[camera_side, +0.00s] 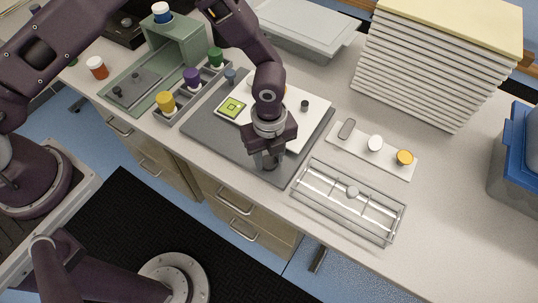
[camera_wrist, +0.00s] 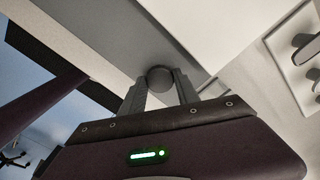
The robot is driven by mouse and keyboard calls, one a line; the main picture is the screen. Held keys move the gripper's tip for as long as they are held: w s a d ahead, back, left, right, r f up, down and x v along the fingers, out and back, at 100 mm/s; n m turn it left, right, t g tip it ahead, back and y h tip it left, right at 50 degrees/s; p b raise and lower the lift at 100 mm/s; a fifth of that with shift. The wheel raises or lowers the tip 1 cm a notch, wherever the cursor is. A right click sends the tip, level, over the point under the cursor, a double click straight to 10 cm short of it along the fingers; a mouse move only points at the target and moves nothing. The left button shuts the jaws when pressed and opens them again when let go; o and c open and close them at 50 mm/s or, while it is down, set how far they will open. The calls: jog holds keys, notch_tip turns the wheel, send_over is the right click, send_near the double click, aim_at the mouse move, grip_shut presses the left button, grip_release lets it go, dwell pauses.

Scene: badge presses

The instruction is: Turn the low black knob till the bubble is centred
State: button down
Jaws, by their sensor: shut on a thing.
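My gripper (camera_side: 266,163) points down at the front of the grey base plate, below the white plate (camera_side: 305,124). In the wrist view its two fingers (camera_wrist: 159,88) are closed on the sides of a round dark knob (camera_wrist: 160,76), which matches the low black knob. In the side view the gripper mostly hides that knob. A square yellow-green level (camera_side: 232,107) lies on the white plate, left of my gripper. Its bubble is too small to place. Another dark knob (camera_side: 304,104) stands at the right of the white plate, and a blue-grey one (camera_side: 230,75) at the back left.
A rack with yellow (camera_side: 166,101), purple (camera_side: 192,77) and green-capped jars stands to the left. A wire-divided clear tray (camera_side: 345,218) and a white strip with buttons (camera_side: 345,148) lie to the right. A tall stack (camera_side: 425,75) stands behind. The counter's front edge is near.

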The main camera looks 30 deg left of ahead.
aim_at(269, 161)
jog(key=n, duration=0.6)
jog(key=shift+n, duration=0.3)
jog(key=n, duration=0.6)
jog(key=shift+d, duration=0.1)
jog(key=shift+n, duration=0.4)
jog(key=c, duration=0.9)
grip_release()
notch_tip(269, 161, up, 7)
jog(key=shift+r, duration=0.1)
